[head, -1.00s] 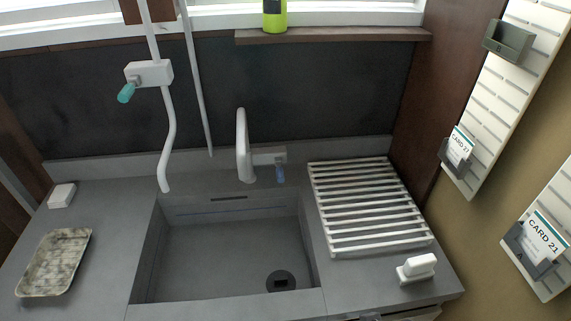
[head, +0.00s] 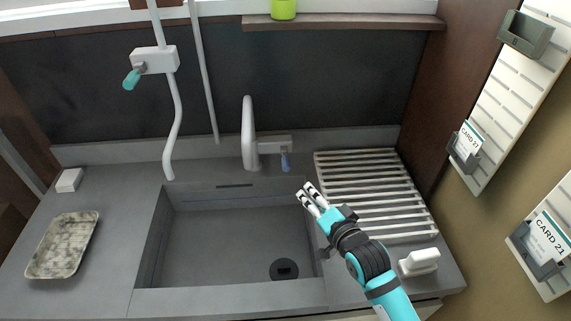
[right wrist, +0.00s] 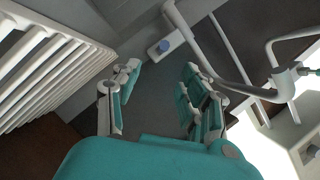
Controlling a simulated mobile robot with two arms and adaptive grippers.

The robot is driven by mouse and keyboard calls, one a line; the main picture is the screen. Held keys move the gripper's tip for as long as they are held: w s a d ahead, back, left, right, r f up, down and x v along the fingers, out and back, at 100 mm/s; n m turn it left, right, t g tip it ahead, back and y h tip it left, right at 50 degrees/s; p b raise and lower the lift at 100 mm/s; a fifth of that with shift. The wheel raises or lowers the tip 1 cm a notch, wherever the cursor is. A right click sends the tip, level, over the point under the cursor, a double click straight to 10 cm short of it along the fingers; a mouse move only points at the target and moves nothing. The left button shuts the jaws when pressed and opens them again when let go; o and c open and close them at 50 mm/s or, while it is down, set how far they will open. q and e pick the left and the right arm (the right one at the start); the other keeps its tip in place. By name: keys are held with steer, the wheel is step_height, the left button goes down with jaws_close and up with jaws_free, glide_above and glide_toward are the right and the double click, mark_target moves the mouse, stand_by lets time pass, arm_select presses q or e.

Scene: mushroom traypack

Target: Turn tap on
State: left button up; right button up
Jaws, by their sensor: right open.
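The tap (head: 248,135) is a white upright spout behind the sink, with a white side block (head: 270,147) and a small blue lever (head: 285,160) on its right. My right gripper (head: 307,193) is open and empty, over the sink's right edge, nearer the front than the lever and apart from it. In the right wrist view the blue lever end (right wrist: 164,46) shows ahead, beyond the gap between my open fingers (right wrist: 158,88). My left gripper is not in view.
The grey sink (head: 228,299) lies in the counter. A white slatted rack (head: 370,170) is to its right, with a white object (head: 420,261) in front. A hanging pipe with a teal-handled valve (head: 155,60) is at left. A speckled tray (head: 62,245) lies on the left counter.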

mark_target(289, 168)
steer(key=x, duration=1.1)
steer(key=r+p+x, duration=0.1)
steer(key=x, duration=0.5)
steer(key=shift+w+a+f, duration=0.1)
steer(key=shift+w+a, duration=0.15)
steer(key=shift+w, duration=0.15)
jaws_close()
